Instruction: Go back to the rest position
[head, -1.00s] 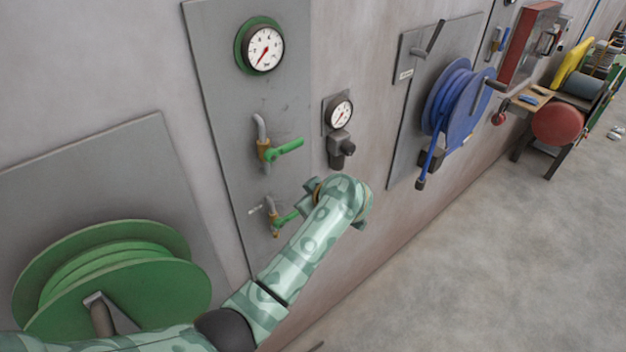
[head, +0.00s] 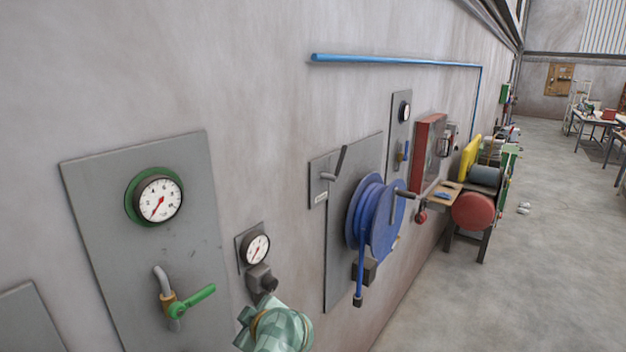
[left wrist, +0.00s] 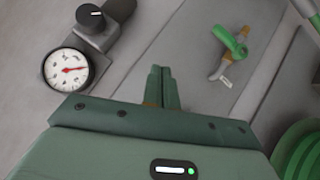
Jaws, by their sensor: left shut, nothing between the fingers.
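My left gripper (left wrist: 157,86) shows in the left wrist view with its two green fingers together and nothing between them. It is near the wall, between a small gauge with a black knob and a green-handled valve (left wrist: 230,50), apart from the valve. In the head view only the end of my left arm shows at the bottom edge, just below the small gauge (head: 256,248); its fingertips are not clear there. My right gripper is in neither view.
A grey panel with a large gauge (head: 158,200) and a green-handled valve (head: 185,303) is on the wall at left. A blue hose reel (head: 378,217) juts out farther right. A red cabinet (head: 430,150) and workbench (head: 440,196) follow.

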